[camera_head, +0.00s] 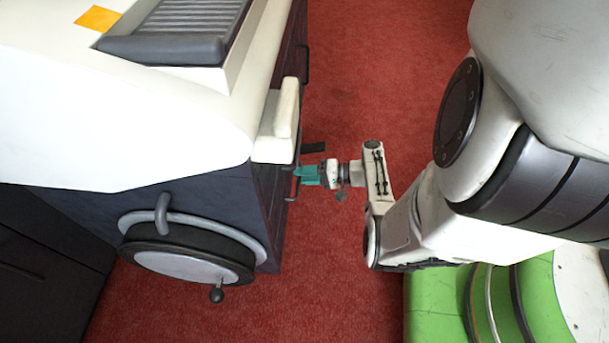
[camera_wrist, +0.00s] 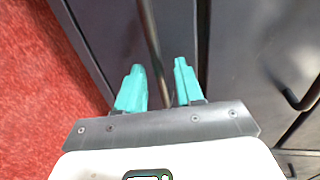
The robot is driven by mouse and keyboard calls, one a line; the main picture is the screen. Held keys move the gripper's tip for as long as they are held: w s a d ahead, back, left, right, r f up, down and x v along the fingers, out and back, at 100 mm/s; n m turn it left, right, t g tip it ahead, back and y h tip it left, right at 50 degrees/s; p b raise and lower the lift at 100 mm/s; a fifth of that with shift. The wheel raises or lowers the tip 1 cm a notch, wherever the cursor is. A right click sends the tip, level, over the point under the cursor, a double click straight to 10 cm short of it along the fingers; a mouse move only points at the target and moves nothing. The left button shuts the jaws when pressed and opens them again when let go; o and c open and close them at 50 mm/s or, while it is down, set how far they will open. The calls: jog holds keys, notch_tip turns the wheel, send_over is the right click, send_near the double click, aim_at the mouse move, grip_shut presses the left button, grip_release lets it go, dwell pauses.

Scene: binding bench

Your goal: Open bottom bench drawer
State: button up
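The bench (camera_head: 265,195) has a dark front side with drawers facing the red floor. My gripper (camera_head: 310,175) reaches this front from the right in the head view, with teal fingers at a dark bar handle (camera_head: 292,190). In the wrist view my gripper (camera_wrist: 158,88) has its two fingers apart. A dark bar handle (camera_wrist: 151,40) runs between them, with a visible gap, so it is not clamped. I cannot tell for sure whether this is the bottom drawer's handle. The drawer front (camera_wrist: 175,30) behind it looks closed.
Another dark handle (camera_wrist: 300,95) shows at the right of the wrist view. A pale ledge (camera_head: 275,125) juts from the bench above my gripper. A round handwheel (camera_head: 190,255) is on the bench's near side. Red carpet (camera_head: 390,70) is open beyond my arm.

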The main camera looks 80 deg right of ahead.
grip_shut()
dwell(1.3)
